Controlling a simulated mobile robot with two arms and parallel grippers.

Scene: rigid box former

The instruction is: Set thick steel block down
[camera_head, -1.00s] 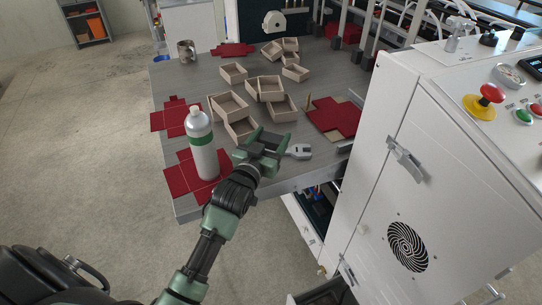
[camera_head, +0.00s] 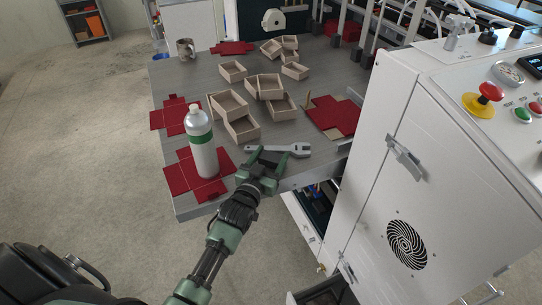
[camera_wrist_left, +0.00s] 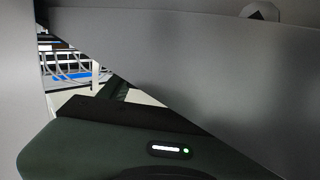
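My left gripper (camera_head: 269,158) is at the near edge of the grey table (camera_head: 190,207), just in front of an adjustable wrench. Its two fingers are spread wide apart, and I see no block between them in the head view. I cannot make out a thick steel block anywhere for certain. In the left wrist view, the gripper body (camera_wrist_left: 110,150) fills the bottom, and a large smooth grey surface (camera_wrist_left: 150,50) lies close across the upper part; I cannot tell whether it is the table or a block. My right gripper is not in view.
The wrench (camera_head: 290,150) lies behind the gripper. A white bottle with a green band (camera_head: 202,150) stands at left on a red flat blank (camera_head: 180,178). Several open boxes (camera_head: 241,127) fill the middle. A white machine cabinet (camera_head: 400,110) blocks the right.

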